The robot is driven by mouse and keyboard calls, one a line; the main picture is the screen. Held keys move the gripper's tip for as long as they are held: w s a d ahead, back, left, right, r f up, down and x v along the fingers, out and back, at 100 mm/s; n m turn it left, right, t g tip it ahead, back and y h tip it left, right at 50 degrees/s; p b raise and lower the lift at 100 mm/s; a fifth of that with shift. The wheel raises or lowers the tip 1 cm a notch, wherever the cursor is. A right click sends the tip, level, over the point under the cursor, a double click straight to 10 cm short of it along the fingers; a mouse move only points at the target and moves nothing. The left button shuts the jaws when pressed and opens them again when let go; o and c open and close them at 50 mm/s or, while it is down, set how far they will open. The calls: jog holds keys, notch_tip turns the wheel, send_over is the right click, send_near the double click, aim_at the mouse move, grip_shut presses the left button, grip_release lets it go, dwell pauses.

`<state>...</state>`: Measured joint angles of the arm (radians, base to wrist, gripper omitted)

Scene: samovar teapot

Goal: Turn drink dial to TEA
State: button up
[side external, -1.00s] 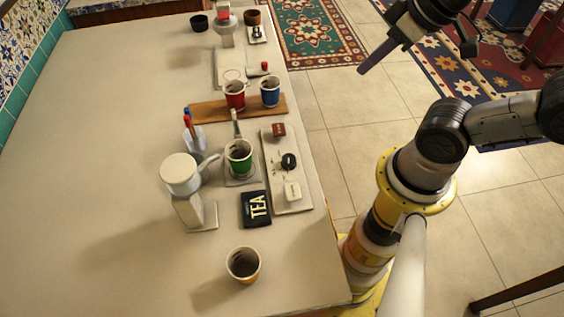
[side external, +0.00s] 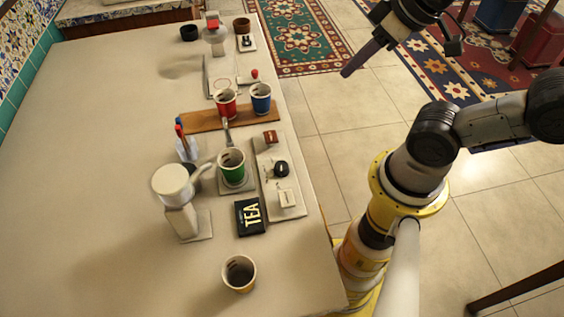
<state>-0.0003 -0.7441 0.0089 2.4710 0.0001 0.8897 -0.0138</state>
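A black round dial (side external: 281,169) sits on a pale panel (side external: 268,185) near the right edge of the counter. A brown block (side external: 270,137) is at the panel's far end and a white block (side external: 287,198) at its near end. Which way the dial points is too small to tell. A black card marked TEA (side external: 250,216) lies left of the panel's near end. My gripper (side external: 347,72) is in the air beyond the counter's right edge, up and right of the dial and well apart from it. Its fingers show as one dark bar, so their opening cannot be told.
A green cup (side external: 231,166) stands on a small base left of the dial. A white-topped stand (side external: 177,188) is left of it. A yellowish cup (side external: 239,274) is in front. The counter's left side is clear.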

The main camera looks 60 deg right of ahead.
jog(key=o, duration=0.5)
jog(key=shift+n+g, duration=0.4)
jog(key=shift+g, duration=0.2)
jog(key=w, duration=0.1)
jog(key=w+a, duration=0.1)
jog(key=w, duration=0.2)
jog(key=shift+a+f, duration=0.15)
jog(key=shift+f, duration=0.15)
jog(key=shift+c, duration=0.2)
jog(key=shift+o, duration=1)
jog(key=shift+n+g+y, duration=0.3)
jog(key=shift+n+g, duration=0.4)
jog(key=shift+g, duration=0.2)
jog(key=w+a+f, duration=0.1)
jog(key=w, duration=0.1)
jog(key=w+a+f, duration=0.2)
jog(key=shift+f, duration=0.15)
jog(key=n+g, duration=0.2)
jog(key=g, duration=0.1)
send_over(281, 165)
notch_tip(281, 165, down, 8)
notch_tip(281, 165, down, 13)
jog(key=shift+f, duration=0.2)
grip_shut()
